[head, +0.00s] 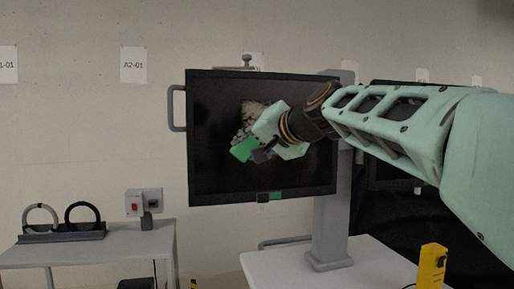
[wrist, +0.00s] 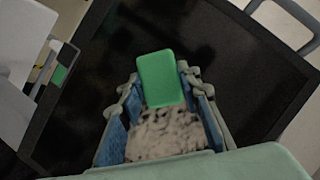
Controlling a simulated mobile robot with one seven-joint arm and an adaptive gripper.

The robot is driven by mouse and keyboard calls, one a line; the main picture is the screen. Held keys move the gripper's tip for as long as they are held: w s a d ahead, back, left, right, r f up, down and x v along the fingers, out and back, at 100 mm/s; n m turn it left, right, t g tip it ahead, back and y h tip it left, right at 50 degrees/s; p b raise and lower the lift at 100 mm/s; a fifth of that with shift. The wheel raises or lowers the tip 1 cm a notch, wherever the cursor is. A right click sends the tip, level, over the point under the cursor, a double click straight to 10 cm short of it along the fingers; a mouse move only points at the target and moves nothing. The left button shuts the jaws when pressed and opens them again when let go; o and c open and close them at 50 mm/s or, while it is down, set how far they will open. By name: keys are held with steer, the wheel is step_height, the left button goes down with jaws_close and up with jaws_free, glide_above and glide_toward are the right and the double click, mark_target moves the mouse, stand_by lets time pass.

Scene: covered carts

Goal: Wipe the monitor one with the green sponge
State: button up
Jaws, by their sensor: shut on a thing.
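The monitor (head: 215,180) has a black screen, a dark frame and a grey side handle, and stands on a grey post. A mottled grey-brown patch (head: 252,108) shows on the screen, partly behind my gripper. My gripper (head: 256,148) is in front of the screen, shut on the green sponge (head: 242,149). In the wrist view the green sponge (wrist: 160,75) sticks out between the fingertips, with the dark screen (wrist: 235,60) behind it. The mottled patch (wrist: 165,135) shows between the fingers there. I cannot tell whether the sponge touches the screen.
The post stands on a white table (head: 300,270). A yellow device (head: 431,265) stands at its right. At left, another table (head: 80,250) holds a box with a red switch (head: 144,202) and two ring-shaped parts (head: 60,220). Another dark panel (head: 385,175) is behind my arm.

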steer(key=shift+w+a, duration=0.1)
steer(key=shift+w, duration=0.35)
steer(key=shift+w+d+r, duration=0.6)
steer(key=shift+w+d, duration=0.4)
steer(key=shift+d, duration=2.4)
steer(key=shift+w+d+r, duration=0.55)
steer(key=shift+w+d, duration=0.45)
steer(key=shift+d, duration=2.4)
steer(key=shift+s+a+f+b, duration=0.1)
steer(key=shift+s+a, duration=0.55)
steer(key=shift+a, duration=1.65)
steer(key=shift+s+a+f+b, duration=0.1)
steer(key=shift+s+a, duration=0.6)
steer(key=shift+a, duration=1.6)
steer(key=shift+s+a+b, duration=0.1)
steer(key=shift+s+a, duration=0.55)
steer(key=shift+a, duration=1.65)
steer(key=shift+r+p, duration=0.95)
steer(key=shift+r, duration=0.4)
steer(key=w+d, duration=0.3)
steer(key=d, duration=0.7)
steer(key=shift+d+f+b, duration=0.3)
steer(key=shift+b, duration=0.15)
